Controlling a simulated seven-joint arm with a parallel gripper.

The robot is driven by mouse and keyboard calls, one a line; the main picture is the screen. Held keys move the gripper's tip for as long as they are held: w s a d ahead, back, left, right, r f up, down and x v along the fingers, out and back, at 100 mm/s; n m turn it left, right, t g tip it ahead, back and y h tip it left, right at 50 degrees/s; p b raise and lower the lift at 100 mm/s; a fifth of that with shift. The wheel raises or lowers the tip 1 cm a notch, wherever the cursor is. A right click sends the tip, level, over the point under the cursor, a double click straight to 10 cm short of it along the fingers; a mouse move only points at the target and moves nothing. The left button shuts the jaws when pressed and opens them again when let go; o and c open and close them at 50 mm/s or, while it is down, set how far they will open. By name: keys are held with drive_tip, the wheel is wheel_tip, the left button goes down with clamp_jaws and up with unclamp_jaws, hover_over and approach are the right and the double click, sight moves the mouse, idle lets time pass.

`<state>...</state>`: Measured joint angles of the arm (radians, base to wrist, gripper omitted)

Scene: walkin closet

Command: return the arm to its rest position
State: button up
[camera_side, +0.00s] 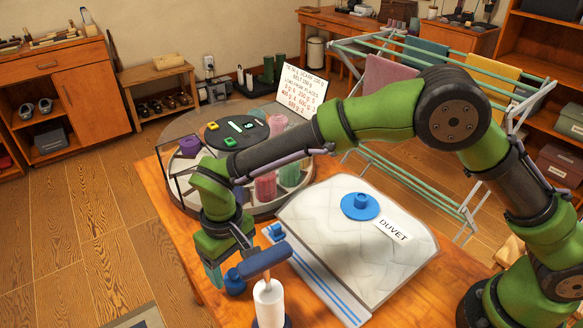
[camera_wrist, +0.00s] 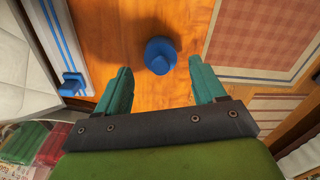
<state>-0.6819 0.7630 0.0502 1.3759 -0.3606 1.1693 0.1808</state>
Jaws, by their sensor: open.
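My gripper (camera_side: 216,276) hangs over the front left part of the wooden table, pointing down. In the wrist view its two teal fingers (camera_wrist: 164,82) are spread apart with nothing between them. A small round blue piece (camera_wrist: 158,55) stands on the table just ahead of the fingertips, apart from them; it also shows beside my gripper in the side view (camera_side: 235,282). My arm reaches from the right, bent high over the table.
A white bag labelled DUVET (camera_side: 400,262), with a blue valve (camera_side: 360,206) and blue slider (camera_side: 273,232), lies on the table (camera_side: 455,268). A white cylinder with a blue crossbar (camera_side: 268,303) stands close to my gripper. Behind are a round divided tray (camera_side: 187,208) and drying rack (camera_side: 395,175).

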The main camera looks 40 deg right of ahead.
drive_tip(key=s+d+r+m+t+y, duration=0.2)
drive_tip(key=d+r+m+t, duration=0.1)
drive_tip(key=d+r, duration=1.45)
drive_tip(key=s+d+r+m+t, duration=0.2)
drive_tip(key=s+d+m+t, duration=0.1)
drive_tip(key=s+d, duration=0.9)
drive_tip(key=shift+s+d+m+t, duration=0.4)
drive_tip(key=shift+s+t, duration=0.2)
